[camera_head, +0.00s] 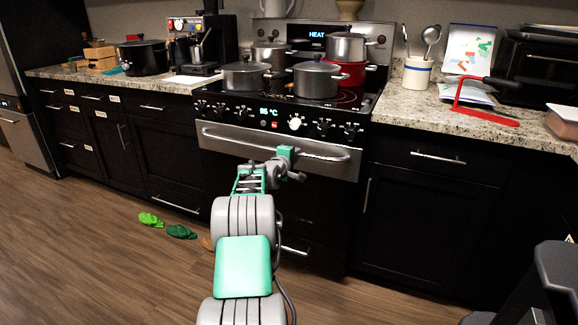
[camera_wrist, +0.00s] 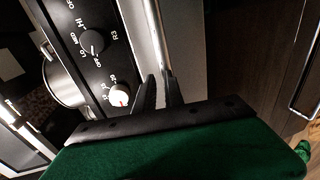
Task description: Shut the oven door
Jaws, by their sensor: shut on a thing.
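The oven door (camera_head: 335,165) is on the front of the stove, below the knob panel. It looks upright; I cannot tell whether a small gap stands open at its top. Its long silver handle (camera_head: 325,157) runs across the steel strip. The handle also shows in the wrist view (camera_wrist: 155,35), running down between my fingers. My gripper (camera_wrist: 161,90) is shut on the handle, with one dark finger on each side of it. In the head view my gripper (camera_head: 286,155) is at the middle of the handle, and my arm hides part of the door.
Several pots, among them a grey stockpot (camera_head: 316,79) and a red pot (camera_head: 352,75), crowd the cooktop above. Black cabinets (camera_head: 430,205) flank the stove. Green shoes (camera_head: 180,231) lie on the wooden floor at left. A red-framed tool (camera_head: 485,115) lies on the right counter.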

